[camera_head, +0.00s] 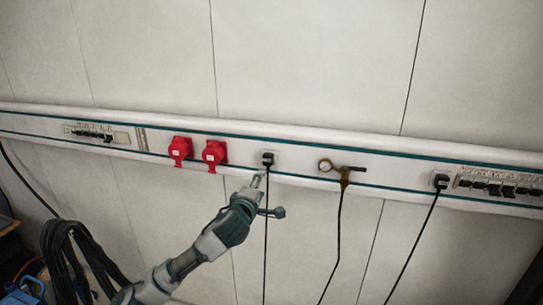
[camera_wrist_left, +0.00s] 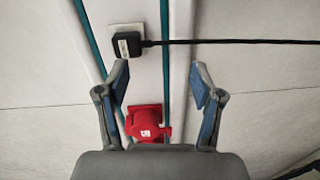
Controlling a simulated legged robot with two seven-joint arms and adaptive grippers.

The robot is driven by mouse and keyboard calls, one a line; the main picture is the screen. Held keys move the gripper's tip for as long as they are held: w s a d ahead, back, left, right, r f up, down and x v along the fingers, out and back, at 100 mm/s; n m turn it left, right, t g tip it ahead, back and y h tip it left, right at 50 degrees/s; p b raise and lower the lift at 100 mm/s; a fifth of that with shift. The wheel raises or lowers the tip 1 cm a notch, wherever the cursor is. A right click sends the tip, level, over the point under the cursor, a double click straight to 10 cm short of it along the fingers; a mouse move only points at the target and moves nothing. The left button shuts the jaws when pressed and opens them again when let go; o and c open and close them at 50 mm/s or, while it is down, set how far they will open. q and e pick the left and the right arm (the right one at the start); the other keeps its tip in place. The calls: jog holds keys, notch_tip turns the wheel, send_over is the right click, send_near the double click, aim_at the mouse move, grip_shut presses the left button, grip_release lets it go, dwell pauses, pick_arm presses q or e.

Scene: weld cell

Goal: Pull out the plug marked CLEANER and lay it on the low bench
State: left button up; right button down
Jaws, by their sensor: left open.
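A black plug (camera_head: 268,158) sits in a white wall socket in the middle of the trunking, its black cable hanging straight down. In the left wrist view the plug (camera_wrist_left: 127,44) lies just beyond the left-hand fingertip, with its cable running right. Another black plug (camera_head: 441,181) sits further right, with a slanting cable. I cannot read a CLEANER mark on either plug. My left gripper (camera_head: 268,196) is open and empty just below the middle plug; in the wrist view its fingers (camera_wrist_left: 159,72) are spread with no plug between them. My right gripper and the low bench are not recognisable in view.
Two red sockets (camera_head: 214,154) are left of the middle plug. A brass-coloured fitting (camera_head: 343,172) with a dark hanging line is to its right. Switch rows (camera_head: 500,187) sit at the right end. Coiled black cable (camera_head: 72,255) hangs at lower left.

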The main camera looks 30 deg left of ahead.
aim_at(267, 162)
pick_arm(q)
jog(key=shift+n+t, duration=0.3)
jog(key=shift+n, duration=0.2)
jog(key=r, duration=0.2)
jog(key=s+r, duration=0.1)
jog(key=r, duration=0.1)
jog(key=shift+s, duration=0.15)
pick_arm(e)
jog(key=shift+s+a+r, duration=0.15)
jog(key=shift+s+r, duration=0.05)
jog(key=shift+s, duration=0.25)
pick_arm(q)
jog(key=shift+r, duration=0.1)
pick_arm(e)
jog(key=shift+r, duration=0.1)
pick_arm(q)
jog(key=p+x, duration=0.3)
jog(key=x, duration=0.2)
jog(key=shift+r+p, duration=0.15)
jog(key=shift+p, duration=0.25)
jog(key=shift+f+x, duration=0.25)
jog(key=shift+x, duration=1.75)
pick_arm(e)
notch_tip(267, 162, up, 3)
jog(key=shift+w, duration=0.1)
